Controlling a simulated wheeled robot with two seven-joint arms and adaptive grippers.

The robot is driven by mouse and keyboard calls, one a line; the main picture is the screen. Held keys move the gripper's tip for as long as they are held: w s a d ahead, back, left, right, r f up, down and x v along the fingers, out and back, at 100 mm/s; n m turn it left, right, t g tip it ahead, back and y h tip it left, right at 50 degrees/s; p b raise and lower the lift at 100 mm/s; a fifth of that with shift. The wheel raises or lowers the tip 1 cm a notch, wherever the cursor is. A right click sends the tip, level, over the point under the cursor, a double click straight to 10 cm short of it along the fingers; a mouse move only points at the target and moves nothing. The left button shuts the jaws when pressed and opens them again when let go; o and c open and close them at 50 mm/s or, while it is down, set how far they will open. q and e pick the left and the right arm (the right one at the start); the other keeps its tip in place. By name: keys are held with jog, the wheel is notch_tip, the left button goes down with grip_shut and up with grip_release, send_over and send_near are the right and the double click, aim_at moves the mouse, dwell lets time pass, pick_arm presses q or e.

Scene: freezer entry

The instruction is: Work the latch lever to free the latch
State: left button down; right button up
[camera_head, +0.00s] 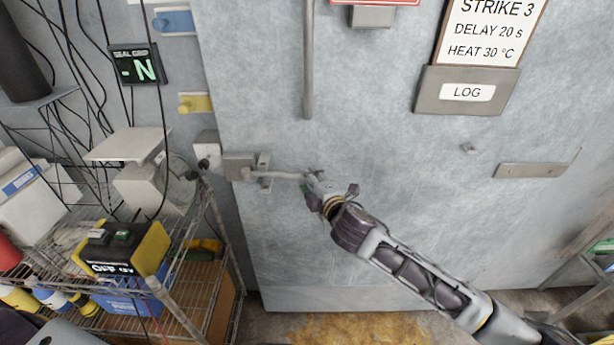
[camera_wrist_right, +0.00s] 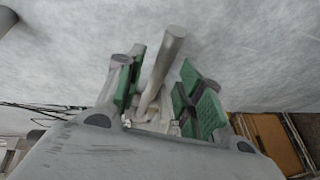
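The latch lever (camera_head: 280,175) is a grey bar that reaches right from the latch body (camera_head: 240,166) on the left edge of the grey freezer door. It lies nearly level in the head view. My right gripper (camera_head: 315,183) is at the lever's free end. In the right wrist view the lever (camera_wrist_right: 164,65) runs between the green finger pads. The fingers stand apart, and gaps show between the lever and the pads. The latch's inner parts are hidden. My left gripper is not in view.
A long vertical handle bar (camera_head: 308,60) is on the door above the lever. A wire shelf (camera_head: 188,262) with boxes and a yellow-black device (camera_head: 122,248) stands at the left. A LOG holder (camera_head: 467,92) is at the upper right. Cables hang along the left wall.

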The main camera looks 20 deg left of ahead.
jog(key=shift+x, duration=1.4)
jog(key=shift+c, duration=0.2)
grip_shut()
